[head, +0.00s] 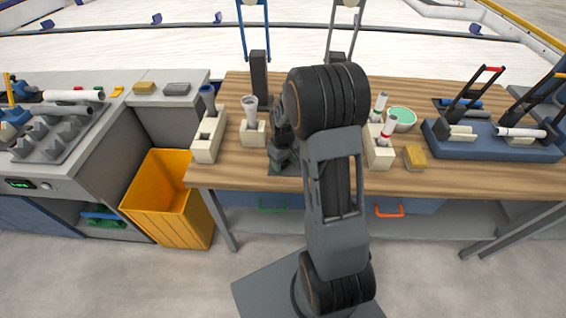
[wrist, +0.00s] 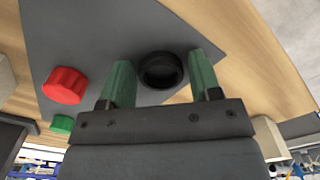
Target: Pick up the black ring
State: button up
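The black ring (wrist: 161,70) lies on a dark grey mat (wrist: 98,30) in the wrist view. My gripper (wrist: 158,72) is open, with one green finger to the left of the ring and one to the right. Gaps show between the ring and both fingers, and I cannot tell how high the fingers are above the mat. In the head view my arm hides the ring, and only part of the mat (head: 283,171) shows on the wooden table.
A red cap (wrist: 65,86) and a green piece (wrist: 62,124) are left of my gripper in the wrist view. On the wooden table (head: 330,180), pale holders with pipes (head: 208,140) stand left and right of my arm. A yellow sponge (head: 415,158) lies at right.

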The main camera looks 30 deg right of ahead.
jog(key=c, duration=0.6)
jog(key=shift+r, duration=0.1)
jog(key=shift+c, duration=0.2)
